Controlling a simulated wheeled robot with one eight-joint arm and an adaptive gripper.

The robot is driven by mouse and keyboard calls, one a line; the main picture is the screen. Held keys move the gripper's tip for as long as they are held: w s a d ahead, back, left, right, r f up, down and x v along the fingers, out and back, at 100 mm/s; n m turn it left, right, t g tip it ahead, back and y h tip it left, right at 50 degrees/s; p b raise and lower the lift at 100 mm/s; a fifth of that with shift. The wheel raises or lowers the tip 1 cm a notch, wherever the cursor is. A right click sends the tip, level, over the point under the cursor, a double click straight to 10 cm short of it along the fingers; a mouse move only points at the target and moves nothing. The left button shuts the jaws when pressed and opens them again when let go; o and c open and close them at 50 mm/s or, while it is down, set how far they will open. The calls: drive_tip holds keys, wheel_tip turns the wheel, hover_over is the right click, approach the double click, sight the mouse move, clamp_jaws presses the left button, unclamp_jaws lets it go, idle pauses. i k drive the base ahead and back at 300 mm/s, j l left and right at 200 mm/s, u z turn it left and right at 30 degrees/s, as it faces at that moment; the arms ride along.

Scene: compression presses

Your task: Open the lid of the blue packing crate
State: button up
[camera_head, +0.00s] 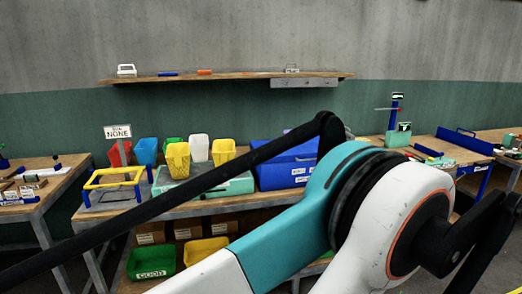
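The blue packing crate (270,176) stands on the middle workbench, right of centre, with white labels on its front. Its sloping blue top looks closed, but my arm crosses in front and hides part of its top and right side. My gripper is not in view; only large white, teal and black links of my own arm fill the lower right.
On the same bench are a teal case (236,186), several coloured bins and a yellow frame (114,178). A sign (117,132) stands behind the frame. A shelf (230,75) hangs above. Green (151,261) and yellow (205,249) bins sit below. Benches flank both sides.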

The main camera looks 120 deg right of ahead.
sight(308, 151)
drive_tip(key=k+l+z, duration=0.1)
drive_tip(key=z, duration=2.2)
drive_tip(key=l+z, duration=0.3)
drive_tip(key=z, duration=0.15)
drive_tip(key=l+z, duration=0.4)
drive_tip(key=i+l+z, duration=0.1)
drive_tip(key=z, duration=0.35)
drive_tip(key=i+l+z, duration=0.15)
drive_tip(key=l+z, duration=0.25)
drive_tip(key=i+l+z, duration=0.15)
drive_tip(key=z, duration=0.3)
drive_tip(key=i+l+z, duration=0.15)
drive_tip(key=i+l, duration=0.15)
drive_tip(key=i, duration=0.15)
drive_tip(key=i+l+z, duration=0.2)
drive_tip(key=i, duration=0.25)
drive_tip(key=i+l+z, duration=0.15)
drive_tip(key=i+l, duration=0.15)
drive_tip(key=i, duration=0.2)
drive_tip(key=i+l+u, duration=0.15)
drive_tip(key=l+u, duration=0.35)
drive_tip(key=l, duration=0.85)
drive_tip(key=k+l+u, duration=0.1)
drive_tip(key=l+u, duration=0.4)
drive_tip(key=l, duration=0.8)
drive_tip(key=u, duration=1.65)
